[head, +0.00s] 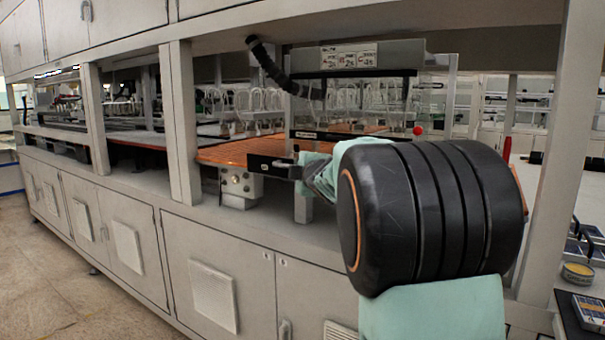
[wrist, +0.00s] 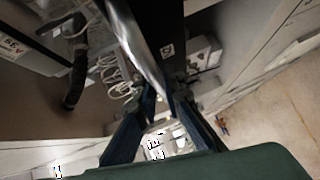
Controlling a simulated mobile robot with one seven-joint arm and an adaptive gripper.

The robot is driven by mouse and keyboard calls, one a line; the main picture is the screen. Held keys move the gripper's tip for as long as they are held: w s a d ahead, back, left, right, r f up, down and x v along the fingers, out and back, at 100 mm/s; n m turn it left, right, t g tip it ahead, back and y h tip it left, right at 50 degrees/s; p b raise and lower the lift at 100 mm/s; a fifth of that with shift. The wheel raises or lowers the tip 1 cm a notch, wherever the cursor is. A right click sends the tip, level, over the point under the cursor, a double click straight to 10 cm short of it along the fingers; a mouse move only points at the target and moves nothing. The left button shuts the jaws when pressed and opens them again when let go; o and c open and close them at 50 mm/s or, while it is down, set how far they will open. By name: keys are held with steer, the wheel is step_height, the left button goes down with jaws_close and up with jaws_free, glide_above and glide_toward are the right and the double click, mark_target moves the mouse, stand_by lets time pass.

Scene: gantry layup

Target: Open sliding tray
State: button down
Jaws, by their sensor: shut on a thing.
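The sliding tray (head: 235,152) is a flat orange-brown surface inside the bench bay in the head view. Its dark front piece (head: 262,166) faces me. My gripper (head: 297,169) is at the right end of that front piece, partly hidden by my own arm. In the wrist view, my gripper's dark fingers (wrist: 164,100) close around the lower end of a shiny silver bar, the tray handle (wrist: 137,45). A dark panel (wrist: 165,42) lies right behind the bar. The exact contact between fingers and handle is small and hard to see.
A grey box with knobs (head: 240,187) sits under the tray front. Posts (head: 180,125) frame the bay. A black hose (head: 270,68) hangs above, and a clear-fronted unit (head: 350,100) stands behind. Cabinet doors (head: 215,285) are below; open floor (head: 60,270) lies at left.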

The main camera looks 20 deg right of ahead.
steer(key=shift+s+a+f+b, duration=0.15)
steer(key=shift+s+a+b, duration=0.75)
steer(key=shift+a, duration=0.35)
steer(key=c, duration=2)
jaws_free()
steer(key=shift+s+a, duration=0.2)
steer(key=shift+d, duration=0.1)
steer(key=shift+s+a+r, duration=0.15)
steer(key=shift+s+r, duration=0.05)
steer(key=shift+s, duration=1)
steer(key=shift+s+a+r, duration=0.15)
steer(key=shift+s+r, duration=0.1)
steer(key=shift+s, duration=1)
steer(key=shift+s+a+r, duration=0.15)
steer(key=shift+s+r, duration=0.05)
steer(key=shift+s, duration=1)
